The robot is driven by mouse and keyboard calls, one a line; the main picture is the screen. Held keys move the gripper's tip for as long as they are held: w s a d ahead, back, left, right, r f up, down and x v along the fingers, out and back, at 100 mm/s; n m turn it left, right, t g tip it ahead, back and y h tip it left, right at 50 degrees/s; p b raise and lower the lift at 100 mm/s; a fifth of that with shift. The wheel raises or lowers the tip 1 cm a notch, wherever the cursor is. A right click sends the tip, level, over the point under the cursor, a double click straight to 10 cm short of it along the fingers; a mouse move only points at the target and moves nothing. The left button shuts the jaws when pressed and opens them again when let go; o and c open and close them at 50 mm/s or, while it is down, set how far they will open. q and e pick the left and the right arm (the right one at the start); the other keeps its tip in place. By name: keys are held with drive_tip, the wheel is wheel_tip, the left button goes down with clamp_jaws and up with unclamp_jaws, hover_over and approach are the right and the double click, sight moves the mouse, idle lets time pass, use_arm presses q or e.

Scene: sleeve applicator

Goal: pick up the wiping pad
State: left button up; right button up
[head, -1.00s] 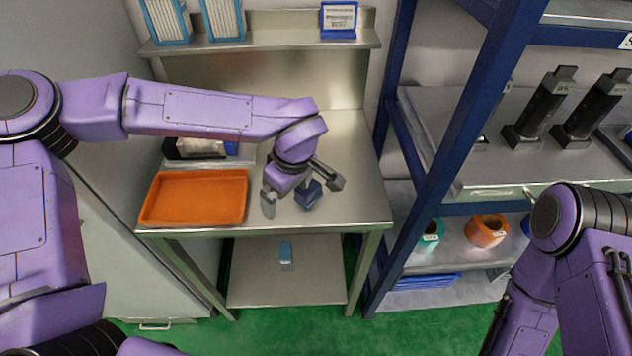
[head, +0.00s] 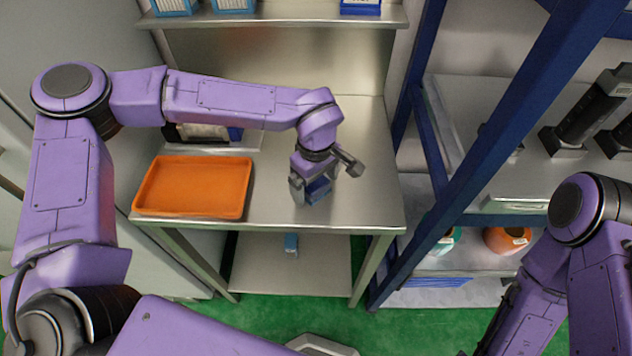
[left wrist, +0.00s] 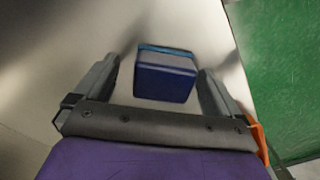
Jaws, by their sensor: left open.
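The wiping pad is a blue block (head: 318,190) with a lighter blue edge, lying on the steel table near its front, right of the orange tray. It also shows in the left wrist view (left wrist: 165,78), between the fingers. My left gripper (head: 324,177) is open over the pad, one finger on each side. In the left wrist view its fingers (left wrist: 161,82) stand apart from the pad, with a gap on both sides. The gripper hides part of the pad in the head view. Of my right arm only links show; its gripper is out of view.
The orange tray (head: 195,187) sits left of the pad on the steel table (head: 365,205). A bin with dark and white contents (head: 205,134) is behind it. A blue-framed rack (head: 495,150) stands close on the right. The table right of the pad is clear.

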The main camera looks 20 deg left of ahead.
sight(316, 183)
use_arm(q)
drive_tip(key=shift+s+f, duration=0.1)
drive_tip(key=shift+f, duration=0.2)
drive_tip(key=shift+s+a, duration=0.1)
drive_tip(key=c, duration=1.1)
drive_tip(key=shift+r, duration=0.15)
drive_tip(key=shift+c, duration=0.2)
drive_tip(key=shift+r, duration=0.25)
drive_tip(key=r, duration=0.1)
drive_tip(key=r+b, duration=0.1)
drive_tip(key=r, duration=0.1)
drive_tip(key=shift+s+d, duration=0.1)
drive_tip(key=shift+d, duration=0.1)
drive_tip(key=s+d+r+b, duration=0.3)
drive_tip(key=s+d+r, duration=0.3)
drive_tip(key=s+r, duration=0.3)
drive_tip(key=s, duration=0.3)
drive_tip(key=shift+d+r, duration=0.15)
